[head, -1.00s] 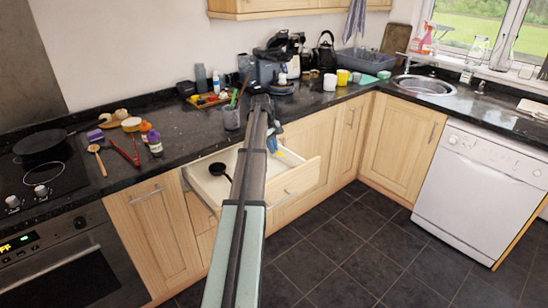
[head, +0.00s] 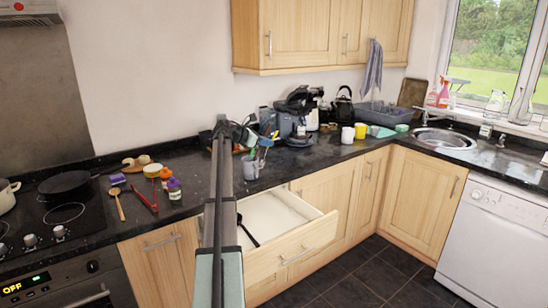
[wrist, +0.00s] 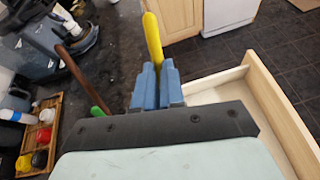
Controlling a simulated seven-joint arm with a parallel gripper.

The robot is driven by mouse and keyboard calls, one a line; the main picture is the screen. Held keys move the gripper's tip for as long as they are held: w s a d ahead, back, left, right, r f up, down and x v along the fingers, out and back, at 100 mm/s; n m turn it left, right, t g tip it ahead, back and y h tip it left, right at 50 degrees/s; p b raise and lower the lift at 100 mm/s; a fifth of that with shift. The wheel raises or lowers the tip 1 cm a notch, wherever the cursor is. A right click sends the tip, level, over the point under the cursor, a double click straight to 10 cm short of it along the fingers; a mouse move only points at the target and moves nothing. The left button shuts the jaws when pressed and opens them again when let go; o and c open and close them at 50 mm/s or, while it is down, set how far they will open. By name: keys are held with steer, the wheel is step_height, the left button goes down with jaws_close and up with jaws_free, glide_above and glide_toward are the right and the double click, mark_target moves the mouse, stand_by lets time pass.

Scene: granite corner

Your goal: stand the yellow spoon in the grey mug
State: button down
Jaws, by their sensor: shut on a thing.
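The yellow spoon (wrist: 152,38) is gripped between the blue fingers of my gripper (wrist: 157,85) in the wrist view; its yellow length sticks out beyond the fingertips. In the head view my gripper (head: 264,141) is above the counter, close over the grey mug (head: 250,168). The grey mug stands upright on the counter behind the open drawer, with utensils in it. In the wrist view a brown handle (wrist: 72,62) and a green handle end (wrist: 98,111) show left of the fingers. The mug itself is hidden there by the gripper body.
The open drawer (head: 306,238) holds a dark utensil (head: 248,236) partly behind my arm. A white mug (head: 347,135) and a yellow mug (head: 361,131) stand to the right. A coffee machine (head: 300,112) is behind. Red tongs (head: 142,197) and a wooden spoon (head: 117,203) lie left.

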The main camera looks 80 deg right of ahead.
steer(key=w+d+r+n+h, duration=0.45)
steer(key=w+r+h, duration=0.25)
steer(key=w+r, duration=0.45)
steer(key=shift+m, duration=0.25)
steer(key=shift+d+f, duration=0.15)
steer(key=shift+f, duration=2.35)
steer(key=shift+d+f, duration=0.15)
steer(key=shift+f, duration=2.3)
steer(key=shift+d+f, duration=0.15)
steer(key=shift+f, duration=2.35)
steer(key=shift+f, duration=0.1)
steer(key=c, duration=1.1)
jaws_free()
steer(key=shift+c, duration=0.2)
steer(key=shift+w, duration=0.1)
steer(key=v, duration=1.3)
steer(key=shift+w+a+r, duration=0.2)
steer(key=shift+w+a, duration=0.05)
steer(key=shift+w, duration=0.05)
steer(key=shift+a, duration=0.1)
